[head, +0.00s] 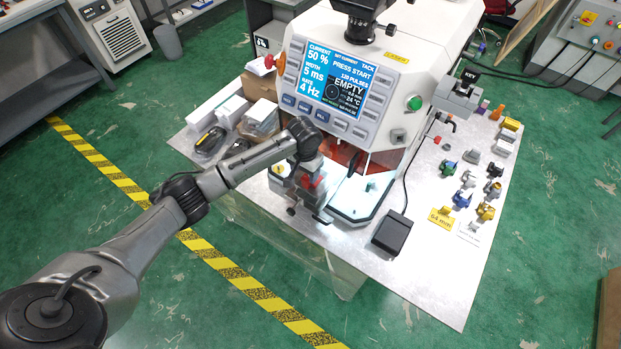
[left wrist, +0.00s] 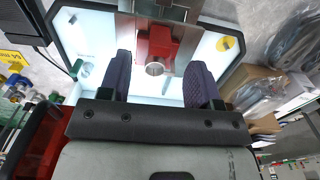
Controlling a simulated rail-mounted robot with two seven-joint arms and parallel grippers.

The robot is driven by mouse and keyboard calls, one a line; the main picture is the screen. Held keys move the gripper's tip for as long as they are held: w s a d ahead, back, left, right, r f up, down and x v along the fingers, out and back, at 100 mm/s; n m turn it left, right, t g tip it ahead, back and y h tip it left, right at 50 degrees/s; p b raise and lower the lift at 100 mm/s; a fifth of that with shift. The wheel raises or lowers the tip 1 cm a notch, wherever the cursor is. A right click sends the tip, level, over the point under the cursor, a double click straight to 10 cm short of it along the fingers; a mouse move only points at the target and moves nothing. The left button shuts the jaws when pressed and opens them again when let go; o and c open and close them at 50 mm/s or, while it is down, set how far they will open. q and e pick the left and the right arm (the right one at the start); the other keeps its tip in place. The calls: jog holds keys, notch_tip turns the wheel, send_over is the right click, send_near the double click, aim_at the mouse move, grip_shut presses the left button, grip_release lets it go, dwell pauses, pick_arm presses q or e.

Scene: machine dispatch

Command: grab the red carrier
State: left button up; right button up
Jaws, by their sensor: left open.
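The red carrier (left wrist: 160,43) is a small red block with a round metal ring at its near end. In the left wrist view it sits in the lit white bay of the machine, below a metal bracket. In the head view a bit of the red carrier (head: 313,182) shows beside my gripper. My left gripper (left wrist: 160,88) is open, with one dark finger on each side of the carrier's line. I see gaps between the fingers and the carrier. In the head view the left gripper (head: 309,190) is at the machine's front left. My right gripper is not in view.
The machine's screen (head: 337,72) reads EMPTY. A black pedal (head: 391,232) lies on the table (head: 432,290) to the right. Several small coloured fixtures stand farther right by a yellow label (head: 441,217). Boxes and bagged items crowd the table's left side.

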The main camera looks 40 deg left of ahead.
aim_at(305, 180)
pick_arm(q)
jog(key=shift+s+f, duration=0.1)
jog(key=shift+f, duration=2.55)
grip_shut()
jog(key=shift+r, duration=0.1)
